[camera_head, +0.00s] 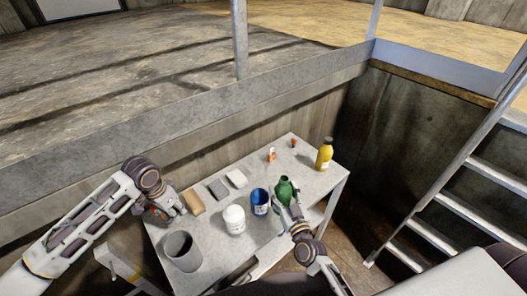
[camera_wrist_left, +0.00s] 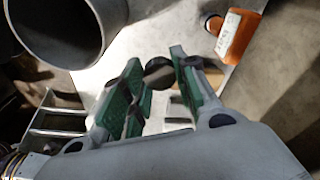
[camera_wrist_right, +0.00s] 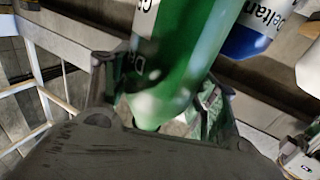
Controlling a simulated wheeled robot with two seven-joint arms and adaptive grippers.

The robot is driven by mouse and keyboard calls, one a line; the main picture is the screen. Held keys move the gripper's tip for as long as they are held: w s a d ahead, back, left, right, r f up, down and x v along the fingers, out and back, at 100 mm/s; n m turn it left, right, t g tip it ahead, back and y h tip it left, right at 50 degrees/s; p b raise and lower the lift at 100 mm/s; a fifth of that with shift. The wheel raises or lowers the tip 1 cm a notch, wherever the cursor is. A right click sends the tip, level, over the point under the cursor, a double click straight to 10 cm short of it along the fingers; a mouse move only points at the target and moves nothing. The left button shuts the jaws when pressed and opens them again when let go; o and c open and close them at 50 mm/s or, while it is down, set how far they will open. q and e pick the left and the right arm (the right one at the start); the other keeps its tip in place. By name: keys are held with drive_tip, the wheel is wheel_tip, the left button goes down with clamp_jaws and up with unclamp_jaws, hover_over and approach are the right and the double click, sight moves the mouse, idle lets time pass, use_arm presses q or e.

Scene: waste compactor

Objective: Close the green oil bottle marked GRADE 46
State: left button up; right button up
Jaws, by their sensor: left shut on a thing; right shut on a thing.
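The green bottle (camera_head: 285,191) stands near the right front edge of the grey table, its neck up. It fills the middle of the right wrist view (camera_wrist_right: 175,65), with only part of its white lettering in sight. My right gripper (camera_head: 292,206) is shut around its body. My left gripper (camera_head: 177,207) is over the table's left end, well apart from the bottle. In the left wrist view, a small dark round cap (camera_wrist_left: 158,70) is held between the green-padded fingertips. The bottle's mouth is too small to make out.
On the table (camera_head: 207,232) stand a grey bin (camera_head: 182,251), a white tub (camera_head: 233,220), a blue can (camera_head: 260,202) and a yellow bottle (camera_head: 324,154). A tan block (camera_head: 194,202) and grey pads (camera_head: 218,189) lie behind. An orange labelled container (camera_wrist_left: 240,37) is near my left gripper.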

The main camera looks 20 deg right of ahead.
drive_tip(key=shift+r, duration=0.15)
drive_tip(key=s+a+r+n+g+y, duration=0.2)
drive_tip(key=a+r+n+y, duration=0.2)
drive_tip(key=r, duration=0.3)
drive_tip(key=s+a+r+n+g+y, duration=0.2)
drive_tip(key=a+r+n+y, duration=0.2)
drive_tip(key=r+y, duration=0.3)
drive_tip(key=shift+s+r+y, duration=0.2)
drive_tip(key=shift+r+y, duration=0.1)
drive_tip(key=shift+r, duration=0.45)
idle(2.4)
idle(0.4)
use_arm(q)
drive_tip(key=shift+r, duration=0.1)
